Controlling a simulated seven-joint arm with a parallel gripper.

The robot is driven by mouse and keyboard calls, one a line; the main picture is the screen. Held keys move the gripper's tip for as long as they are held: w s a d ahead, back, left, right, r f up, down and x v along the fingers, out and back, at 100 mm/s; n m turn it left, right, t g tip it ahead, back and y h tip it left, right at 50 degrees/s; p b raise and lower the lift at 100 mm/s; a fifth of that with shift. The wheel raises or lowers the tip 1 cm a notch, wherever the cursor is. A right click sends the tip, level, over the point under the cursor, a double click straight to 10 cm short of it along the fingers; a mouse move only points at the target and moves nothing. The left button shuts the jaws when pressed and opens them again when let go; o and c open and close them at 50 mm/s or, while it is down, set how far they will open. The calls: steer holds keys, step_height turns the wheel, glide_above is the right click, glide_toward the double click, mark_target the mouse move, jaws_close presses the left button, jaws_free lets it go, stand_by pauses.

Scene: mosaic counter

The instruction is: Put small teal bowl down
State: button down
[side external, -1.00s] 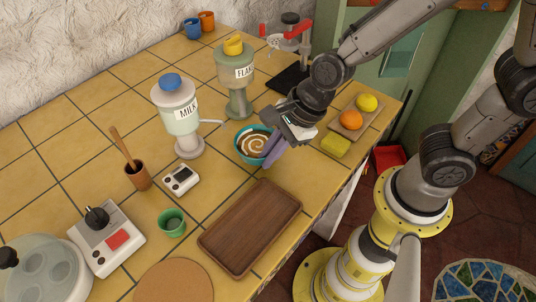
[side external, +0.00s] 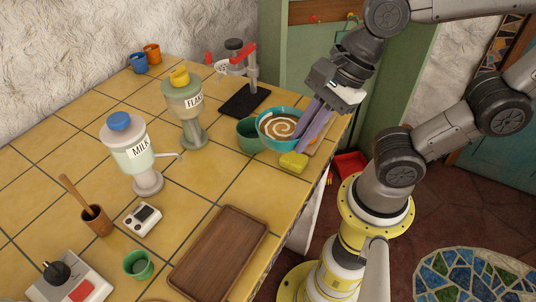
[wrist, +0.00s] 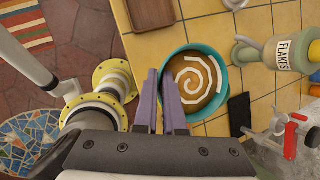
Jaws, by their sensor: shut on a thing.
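The small teal bowl (side external: 264,138) has a brown filling with a cream swirl. My gripper (side external: 312,128) is shut on its near right rim with two long purple fingers. The bowl is nearly level at the counter's right end, above or beside a wooden board (side external: 322,140); I cannot tell whether it touches anything. In the wrist view the bowl (wrist: 222,62) sits right of the purple fingers (wrist: 165,78), its left rim at the fingertips. The fruit seen earlier on the board is hidden behind the bowl and fingers.
A darker green vessel (side external: 247,137) stands just left of the bowl, and a yellow sponge (side external: 293,162) lies in front. A flakes dispenser (side external: 188,110) and black-based stand (side external: 245,100) are behind. A wooden tray (side external: 218,252) lies nearer. Tiles between tray and sponge are clear.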

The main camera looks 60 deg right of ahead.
steer(key=s+a+r+n+g, duration=0.1)
steer(key=s+a+n+g, duration=0.2)
steer(key=n, duration=0.6)
steer(key=s+n+g, duration=0.3)
steer(key=n+g, duration=0.1)
steer(key=n, duration=0.4)
steer(key=shift+y, duration=0.4)
steer(key=w+a+f, duration=0.6)
steer(key=a, duration=0.1)
steer(key=w+a+f, duration=0.3)
steer(key=shift+w+a, duration=0.35)
steer(key=shift+w, duration=0.05)
steer(key=shift+w+a+f, duration=0.1)
steer(key=shift+f, duration=0.1)
steer(key=shift+w+a+f, duration=0.1)
steer(key=shift+f, duration=0.85)
steer(key=shift+w+a+f, duration=0.1)
steer(key=shift+f, duration=0.8)
